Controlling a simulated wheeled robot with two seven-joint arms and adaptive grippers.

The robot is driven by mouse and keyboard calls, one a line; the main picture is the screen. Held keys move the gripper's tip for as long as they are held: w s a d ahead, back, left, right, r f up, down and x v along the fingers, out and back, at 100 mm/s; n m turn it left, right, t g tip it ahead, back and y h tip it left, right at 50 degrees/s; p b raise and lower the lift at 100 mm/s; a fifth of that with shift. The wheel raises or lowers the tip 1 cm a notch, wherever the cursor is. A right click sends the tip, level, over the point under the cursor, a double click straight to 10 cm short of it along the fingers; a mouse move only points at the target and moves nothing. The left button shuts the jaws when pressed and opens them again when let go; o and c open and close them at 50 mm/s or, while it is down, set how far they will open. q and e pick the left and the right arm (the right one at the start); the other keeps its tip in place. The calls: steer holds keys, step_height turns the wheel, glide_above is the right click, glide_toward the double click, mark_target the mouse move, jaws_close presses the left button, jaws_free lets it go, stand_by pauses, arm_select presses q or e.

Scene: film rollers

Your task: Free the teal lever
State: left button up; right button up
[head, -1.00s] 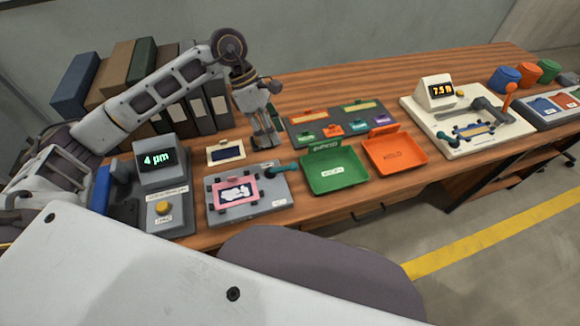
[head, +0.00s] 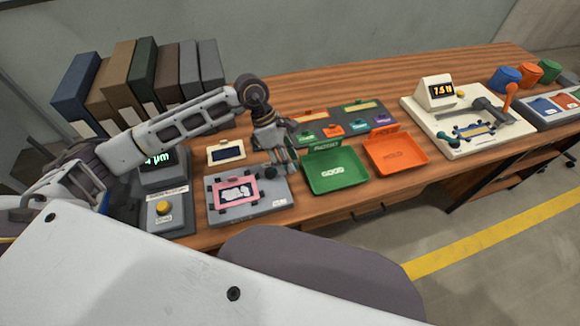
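A grey fixture (head: 250,212) on the bench carries a pink-framed plate (head: 233,193). The teal lever at its right side is hidden now behind my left gripper (head: 284,168), apart from perhaps a sliver too small to tell. My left gripper points down at the fixture's right back corner, beside the green tray. Its fingers are small and overlap the lever's place, so I cannot tell whether they are open or shut on it. My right gripper is not in view.
A green tray (head: 338,178) and an orange tray (head: 398,158) stand to the right. A gauge with a yellow button (head: 163,208) stands left, partly behind my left arm. Binders (head: 140,80) line the back. A cream press (head: 468,130) stands farther right.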

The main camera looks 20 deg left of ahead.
arm_select(q)
steer(key=shift+x, duration=1.55)
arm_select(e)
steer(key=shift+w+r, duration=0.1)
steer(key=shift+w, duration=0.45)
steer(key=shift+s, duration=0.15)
arm_select(q)
steer(key=c, duration=0.5)
jaws_close()
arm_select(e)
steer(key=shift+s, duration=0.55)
